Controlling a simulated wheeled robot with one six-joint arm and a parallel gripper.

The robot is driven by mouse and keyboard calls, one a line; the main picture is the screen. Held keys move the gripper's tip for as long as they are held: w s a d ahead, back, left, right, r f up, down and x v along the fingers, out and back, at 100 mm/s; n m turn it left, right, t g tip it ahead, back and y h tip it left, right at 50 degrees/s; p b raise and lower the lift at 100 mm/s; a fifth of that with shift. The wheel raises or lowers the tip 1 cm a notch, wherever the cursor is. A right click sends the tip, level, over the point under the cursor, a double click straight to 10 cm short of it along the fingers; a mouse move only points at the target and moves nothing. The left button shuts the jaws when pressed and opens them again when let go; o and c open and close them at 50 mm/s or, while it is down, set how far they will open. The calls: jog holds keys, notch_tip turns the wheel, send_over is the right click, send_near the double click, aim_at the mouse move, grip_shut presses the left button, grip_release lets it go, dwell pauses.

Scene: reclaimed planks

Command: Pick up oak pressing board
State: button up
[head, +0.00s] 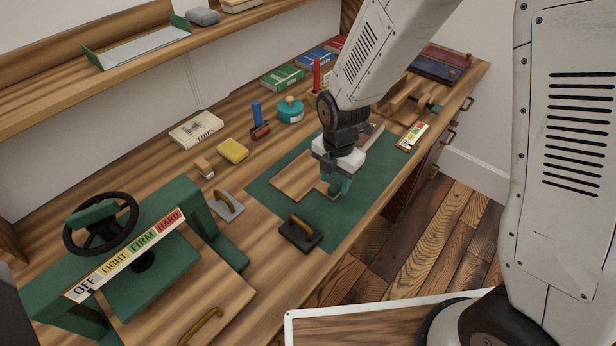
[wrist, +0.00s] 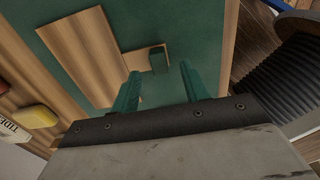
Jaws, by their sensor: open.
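A flat oak board (head: 297,176) lies on the green mat, left of my gripper in the head view. In the wrist view this board (wrist: 82,52) is a long plank at upper left. A smaller wooden piece (wrist: 134,59) with a dark green block (wrist: 157,61) at its right end lies beside it. My gripper (head: 338,188) points down over the mat, its teal fingers apart. In the wrist view my gripper (wrist: 160,82) is empty, and the small piece with its block shows beyond and between the fingertips. I cannot tell which wooden piece is the pressing board.
A black block with a wooden handle (head: 299,232) stands at the mat's near edge. A metal plate with a handle (head: 226,206), a yellow sponge (head: 233,151) and a book (head: 196,130) lie to the left. The green press (head: 150,280) stands at lower left.

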jog(key=shift+f, duration=1.45)
grip_shut()
jog(key=shift+r, duration=0.1)
